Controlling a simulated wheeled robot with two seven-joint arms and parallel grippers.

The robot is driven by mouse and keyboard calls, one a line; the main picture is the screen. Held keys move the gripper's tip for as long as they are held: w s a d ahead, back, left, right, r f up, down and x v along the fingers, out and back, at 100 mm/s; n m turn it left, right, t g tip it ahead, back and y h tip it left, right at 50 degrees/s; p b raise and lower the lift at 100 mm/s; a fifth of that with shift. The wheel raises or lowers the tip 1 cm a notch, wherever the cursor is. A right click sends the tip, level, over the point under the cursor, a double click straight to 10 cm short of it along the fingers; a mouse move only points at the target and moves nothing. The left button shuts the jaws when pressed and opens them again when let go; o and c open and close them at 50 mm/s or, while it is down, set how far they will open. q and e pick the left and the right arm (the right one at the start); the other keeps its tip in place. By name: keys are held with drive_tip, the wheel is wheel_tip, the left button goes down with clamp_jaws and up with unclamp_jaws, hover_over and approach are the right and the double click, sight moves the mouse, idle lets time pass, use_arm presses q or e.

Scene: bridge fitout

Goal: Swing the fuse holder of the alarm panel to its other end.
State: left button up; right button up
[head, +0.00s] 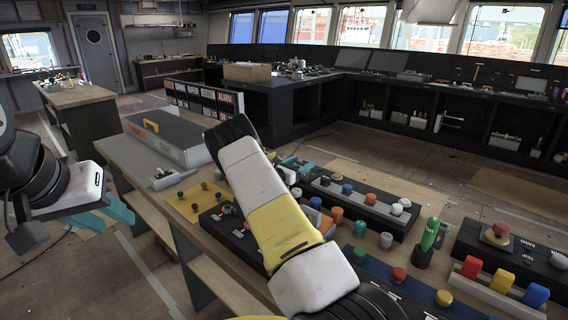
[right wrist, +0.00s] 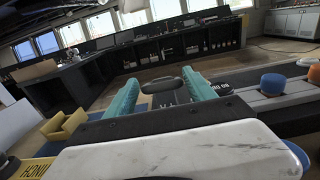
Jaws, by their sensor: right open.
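My right gripper (right wrist: 161,92) is open in the right wrist view, its two teal fingers apart. A dark rounded piece (right wrist: 160,87) shows between them, over a black panel with white lettering. I cannot tell whether it is the fuse holder or whether the fingers touch it. In the head view the right gripper (head: 296,165) is mostly behind my white and yellow arm, which also covers part of the panels. I cannot pick out the alarm panel for certain. My left gripper (head: 106,214) hangs at the left, off the bench; its finger gap is unclear.
A black panel (head: 360,207) with coloured knobs lies beyond my right arm. A grey box (head: 180,150) with a yellow handle (head: 151,125) and a label rack (head: 202,98) stand on the wooden bench (head: 125,152). A green lever (head: 430,235) stands up at the right.

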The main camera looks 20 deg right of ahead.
clamp_jaws()
